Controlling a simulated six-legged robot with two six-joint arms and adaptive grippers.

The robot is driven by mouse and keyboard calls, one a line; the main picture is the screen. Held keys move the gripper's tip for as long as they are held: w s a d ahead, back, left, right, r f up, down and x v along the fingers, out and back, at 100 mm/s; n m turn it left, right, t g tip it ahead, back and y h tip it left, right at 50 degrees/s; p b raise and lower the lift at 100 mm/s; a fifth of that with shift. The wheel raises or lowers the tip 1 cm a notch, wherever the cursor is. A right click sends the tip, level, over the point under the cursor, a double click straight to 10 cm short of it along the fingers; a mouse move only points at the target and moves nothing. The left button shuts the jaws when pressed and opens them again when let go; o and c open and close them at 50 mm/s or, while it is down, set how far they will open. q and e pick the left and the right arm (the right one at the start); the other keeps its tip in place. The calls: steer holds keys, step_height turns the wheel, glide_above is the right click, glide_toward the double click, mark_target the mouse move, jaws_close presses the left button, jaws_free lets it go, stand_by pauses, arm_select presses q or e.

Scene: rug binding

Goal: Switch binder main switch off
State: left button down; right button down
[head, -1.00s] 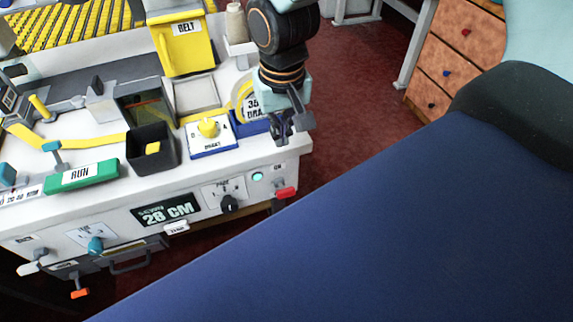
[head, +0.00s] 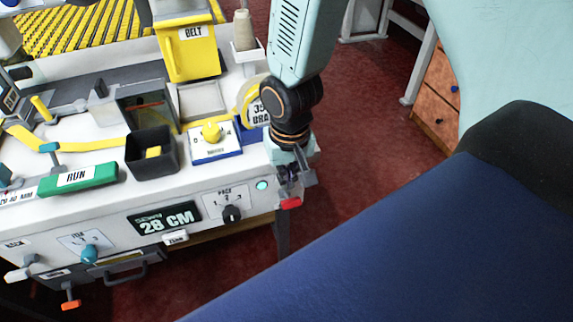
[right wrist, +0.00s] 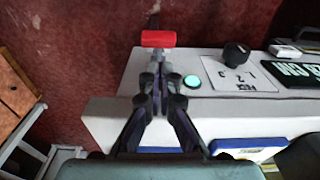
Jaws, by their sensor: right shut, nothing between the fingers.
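The binder's main switch is a lever with a red handle (head: 291,203) at the right end of the front panel. A lit green lamp (head: 262,185) sits to its left. The red handle (right wrist: 158,39) also shows in the right wrist view, just beyond my fingertips, on a grey stem. My right gripper (head: 290,180) is shut and empty, right above the handle in the head view. Its fingers (right wrist: 157,92) hide the lever's base, and I cannot tell whether they touch the stem. My left gripper is not in view.
A black selector knob (head: 231,214) and a 28 CM display (head: 165,218) are further left on the panel. A yellow knob (head: 211,131) and a black bin (head: 151,151) are on top. Red floor lies open to the right, with wooden drawers (head: 438,90) beyond.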

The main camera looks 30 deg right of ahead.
mark_target(288, 199)
steer(key=shift+s+f, duration=0.4)
steer(key=shift+f, duration=0.25)
steer(key=shift+s+a+f+b, duration=0.15)
steer(key=shift+f+b, duration=0.15)
steer(key=shift+f, duration=0.25)
steer(key=shift+s+r, duration=0.1)
